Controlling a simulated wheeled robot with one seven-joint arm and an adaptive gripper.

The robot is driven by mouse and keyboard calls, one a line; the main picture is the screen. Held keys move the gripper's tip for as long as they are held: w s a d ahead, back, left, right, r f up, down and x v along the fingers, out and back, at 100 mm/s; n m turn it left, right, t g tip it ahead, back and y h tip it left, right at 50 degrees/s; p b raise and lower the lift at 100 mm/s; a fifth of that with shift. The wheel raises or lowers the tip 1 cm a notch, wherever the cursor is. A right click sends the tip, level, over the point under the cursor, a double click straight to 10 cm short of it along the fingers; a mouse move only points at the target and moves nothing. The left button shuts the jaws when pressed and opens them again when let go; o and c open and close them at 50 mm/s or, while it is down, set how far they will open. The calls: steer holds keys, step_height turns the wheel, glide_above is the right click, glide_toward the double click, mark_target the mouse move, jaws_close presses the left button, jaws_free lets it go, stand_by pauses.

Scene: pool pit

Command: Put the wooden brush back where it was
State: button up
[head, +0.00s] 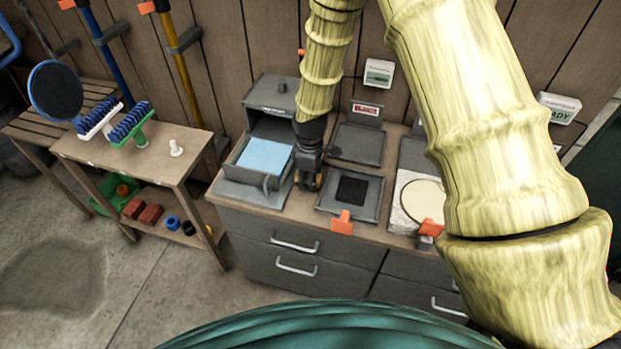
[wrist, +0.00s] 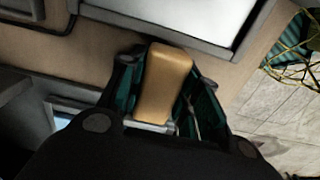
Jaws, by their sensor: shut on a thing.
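My gripper (head: 309,178) is low over the counter, between a grey box with an open, light-blue-lined drawer and a grey tray with a dark square. In the wrist view my gripper (wrist: 158,92) is shut on the tan wooden brush (wrist: 165,82), with a finger on each side of it. Only the smooth wooden body of the brush shows; I cannot make out bristles. In the head view the brush is mostly hidden by my gripper. I cannot tell whether it touches the counter.
The open drawer (head: 262,160) is close on the left, the dark-square tray (head: 350,192) close on the right. A round cream pad (head: 423,202) lies further right. Blue-bristled brushes (head: 128,124) and a white peg (head: 176,148) stand on the side table (head: 90,150). Drawers with handles front the counter.

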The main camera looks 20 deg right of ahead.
steer(key=shift+f, duration=0.45)
steer(key=o, duration=1)
steer(key=shift+f, duration=0.1)
steer(key=shift+r+b, duration=1.3)
steer(key=shift+r, duration=4.85)
